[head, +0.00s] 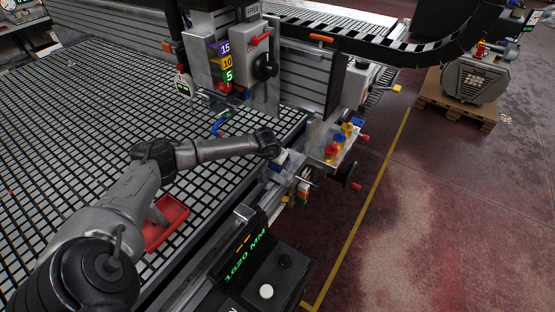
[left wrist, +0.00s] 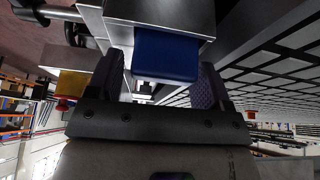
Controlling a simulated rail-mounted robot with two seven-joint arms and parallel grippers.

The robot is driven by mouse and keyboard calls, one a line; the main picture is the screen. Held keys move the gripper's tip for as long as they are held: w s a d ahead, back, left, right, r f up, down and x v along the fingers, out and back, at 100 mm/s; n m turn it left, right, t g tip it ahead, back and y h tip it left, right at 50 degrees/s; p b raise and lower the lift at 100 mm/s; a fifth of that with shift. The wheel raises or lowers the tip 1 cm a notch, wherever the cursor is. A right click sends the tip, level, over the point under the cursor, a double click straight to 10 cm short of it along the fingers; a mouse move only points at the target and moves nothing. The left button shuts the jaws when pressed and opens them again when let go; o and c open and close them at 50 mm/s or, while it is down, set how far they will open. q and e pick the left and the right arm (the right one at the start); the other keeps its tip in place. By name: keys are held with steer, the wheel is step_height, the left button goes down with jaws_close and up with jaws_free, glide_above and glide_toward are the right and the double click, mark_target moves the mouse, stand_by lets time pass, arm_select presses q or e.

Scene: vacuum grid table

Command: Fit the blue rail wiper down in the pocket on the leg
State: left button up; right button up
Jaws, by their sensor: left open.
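The blue rail wiper (left wrist: 165,55) shows in the left wrist view, between the two dark finger pads of my left gripper. The fingers stand on either side of it and are open, with a gap visible at least on its left. The wiper meets the grey metal block (left wrist: 160,12), which I take to be the leg. How deep it sits in the pocket cannot be seen. In the head view my left gripper (head: 284,160) is at the table's right edge, by the leg; the wiper is not clear there. My right gripper is not in view.
A red tray (head: 180,208) lies on the black grid table (head: 85,115). A metal plate with red, yellow and blue knobs (head: 333,149) stands right of my left gripper. A console reading 1620 MM (head: 245,258) is in front. A blue handle (head: 220,122) is behind the arm.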

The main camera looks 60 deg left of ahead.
arm_select(q)
steer(key=f, duration=0.1)
steer(key=s+f, duration=0.1)
steer(key=shift+s+d+f+g, duration=0.15)
steer(key=shift+f+g, duration=0.15)
steer(key=shift+f, duration=0.1)
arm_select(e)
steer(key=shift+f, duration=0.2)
arm_select(q)
steer(key=shift+r, duration=0.2)
step_height(320, 180, up, 2)
steer(key=shift+d+r+p, duration=0.15)
steer(key=shift+r+p, duration=0.05)
steer(key=shift+p, duration=0.1)
step_height(320, 180, up, 3)
steer(key=s, duration=0.2)
step_height(320, 180, up, 10)
steer(key=f+p, duration=0.1)
glide_above(275, 167)
steer(key=s+d, duration=0.1)
steer(key=s, duration=0.2)
steer(key=shift+s+r, duration=0.15)
steer(key=shift+r, duration=0.1)
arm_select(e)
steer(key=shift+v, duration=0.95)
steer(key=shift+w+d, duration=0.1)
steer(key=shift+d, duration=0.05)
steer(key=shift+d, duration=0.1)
